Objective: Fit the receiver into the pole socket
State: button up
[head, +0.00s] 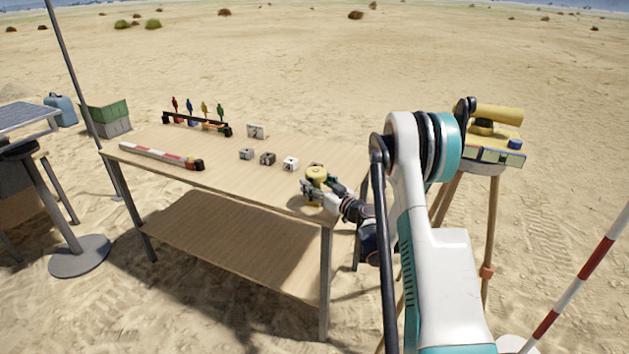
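A round yellow device, which I take to be the receiver (316,174), is at the right front corner of the wooden table. My gripper (318,188) is at it, with its fingers around the lower part. I cannot tell whether they grip it, or whether it rests on the table or is just above it. A red-and-white pole (150,154) lies on the table's left side, with a dark fitting (198,165) at its right end. Another red-and-white pole (585,272) stands tilted at the right edge of the picture. I cannot make out a socket opening on either pole.
Small grey and white blocks (267,158) and a marked card (257,131) lie mid-table. A dark rack (196,124) with coloured pieces stands at the back left. A yellow instrument (495,125) on a tripod stands right, near my arm. The table (225,187) is bare at its front middle.

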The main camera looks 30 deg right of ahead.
grip_shut()
jog(key=shift+r, duration=0.1)
